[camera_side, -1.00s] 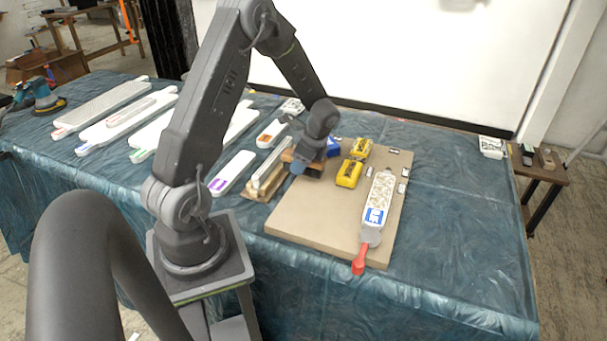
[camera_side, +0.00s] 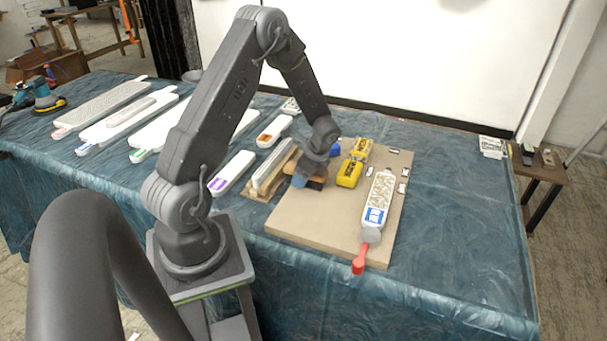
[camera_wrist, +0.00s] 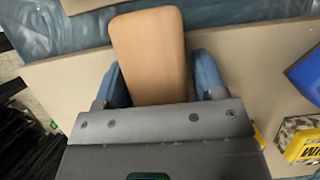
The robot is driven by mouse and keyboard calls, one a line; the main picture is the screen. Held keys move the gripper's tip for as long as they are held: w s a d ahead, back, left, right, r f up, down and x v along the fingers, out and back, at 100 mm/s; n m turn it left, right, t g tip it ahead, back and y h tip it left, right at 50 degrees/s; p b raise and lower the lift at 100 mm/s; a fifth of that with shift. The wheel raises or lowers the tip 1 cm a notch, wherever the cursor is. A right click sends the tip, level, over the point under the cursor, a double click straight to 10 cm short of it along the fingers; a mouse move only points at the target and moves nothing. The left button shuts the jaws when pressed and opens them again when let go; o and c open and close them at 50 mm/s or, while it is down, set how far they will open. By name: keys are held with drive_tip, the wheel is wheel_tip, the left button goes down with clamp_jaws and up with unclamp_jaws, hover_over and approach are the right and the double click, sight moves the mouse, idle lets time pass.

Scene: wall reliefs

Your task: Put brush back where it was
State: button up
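The brush, with a tan wooden back (camera_wrist: 152,45) and dark bristles in the side view (camera_side: 316,184), is at my gripper. My gripper (camera_wrist: 160,80) has its two blue fingers on either side of the wooden back, and they appear closed on it. In the side view my gripper (camera_side: 306,178) is low over the left part of the beige board (camera_side: 300,223). The arm hides part of the brush, and I cannot tell whether the bristles touch the board.
A wooden stand with pale bars (camera_side: 268,178) is just left of the gripper. Yellow blocks (camera_side: 350,172) and a blue object (camera_side: 336,148) lie to the right and behind. A relief piece (camera_side: 379,198) and a red-handled tool (camera_side: 359,262) lie farther right.

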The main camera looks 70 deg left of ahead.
drive_tip(key=shift+o, duration=0.8)
drive_tip(key=shift+r, duration=0.25)
drive_tip(key=v, duration=1.2)
drive_tip(key=s+d+r+n+t, duration=0.2)
drive_tip(key=d+r, duration=0.4)
drive_tip(key=d, duration=0.1)
drive_tip(key=s+d+r+n+t, duration=0.3)
drive_tip(key=d+r, duration=0.4)
drive_tip(key=s+d+r+n+t+h, duration=0.3)
drive_tip(key=s+d+n, duration=0.1)
drive_tip(key=s+d, duration=0.5)
drive_tip(key=shift+s+d+r+t, duration=0.35)
drive_tip(key=shift+s+t, duration=0.05)
drive_tip(key=shift+s, duration=0.05)
